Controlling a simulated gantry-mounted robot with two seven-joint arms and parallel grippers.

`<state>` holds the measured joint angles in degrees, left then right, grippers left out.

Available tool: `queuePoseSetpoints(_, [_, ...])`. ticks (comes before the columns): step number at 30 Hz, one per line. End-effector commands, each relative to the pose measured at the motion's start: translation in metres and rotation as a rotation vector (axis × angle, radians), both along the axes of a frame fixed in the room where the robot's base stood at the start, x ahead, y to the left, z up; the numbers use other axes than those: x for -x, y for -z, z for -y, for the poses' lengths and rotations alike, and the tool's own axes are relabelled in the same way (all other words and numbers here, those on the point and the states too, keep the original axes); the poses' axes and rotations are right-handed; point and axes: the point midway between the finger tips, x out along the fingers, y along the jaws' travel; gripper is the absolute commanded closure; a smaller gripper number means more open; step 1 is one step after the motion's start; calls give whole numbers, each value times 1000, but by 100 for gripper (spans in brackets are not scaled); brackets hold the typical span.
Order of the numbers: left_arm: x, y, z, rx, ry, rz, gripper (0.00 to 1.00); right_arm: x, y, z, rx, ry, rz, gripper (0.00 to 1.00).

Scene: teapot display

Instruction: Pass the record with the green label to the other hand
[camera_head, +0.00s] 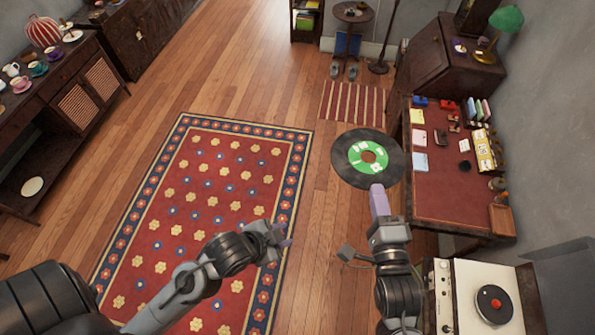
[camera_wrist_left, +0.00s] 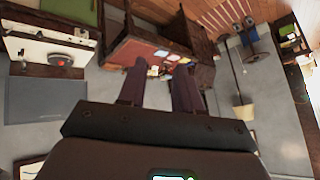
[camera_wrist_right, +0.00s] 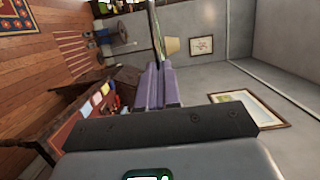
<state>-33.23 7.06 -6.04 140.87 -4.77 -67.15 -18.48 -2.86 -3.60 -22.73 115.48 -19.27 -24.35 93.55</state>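The black record with the green label (camera_head: 356,163) is held out over the floor, left of the desk, its label facing the head camera. My right gripper (camera_head: 379,192) is shut on its near edge. In the right wrist view the record shows edge-on as a thin dark strip (camera_wrist_right: 158,35) between the purple fingers (camera_wrist_right: 157,82). My left gripper (camera_head: 284,236) is to the left of and nearer than the record, apart from it, above the patterned rug. In the left wrist view its two fingers (camera_wrist_left: 159,88) are spread with nothing between them.
A desk (camera_head: 440,190) with a red top and small items stands at the right. A record player (camera_head: 475,297) is at the lower right. A sideboard (camera_head: 65,95) with teapots and cups lines the left. The rug (camera_head: 205,200) and wooden floor between are clear.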

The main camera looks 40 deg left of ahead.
Motion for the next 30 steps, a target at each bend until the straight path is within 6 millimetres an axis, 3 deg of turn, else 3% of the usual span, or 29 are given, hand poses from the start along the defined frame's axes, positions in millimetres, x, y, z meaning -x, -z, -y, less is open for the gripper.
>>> queuePoseSetpoints(3, [-27,-17,2,-95,157,205,66,0,0,0,-1,0,1,100])
queuePoseSetpoints(9, [-61,-56,5,-290,422,571,66,0,0,0,-1,1,1,100])
queuePoseSetpoints(18, [-77,-112,1,-553,738,1031,66,0,0,0,-1,1,1,100])
queuePoseSetpoints(21, [-80,-126,-8,-613,816,1123,66,0,0,0,-1,1,1,100])
queuePoseSetpoints(26, [-91,-134,-28,-686,865,1131,66,0,0,0,-1,1,1,100])
queuePoseSetpoints(30, [-98,-141,-31,-714,877,1139,66,0,0,0,-1,1,1,100])
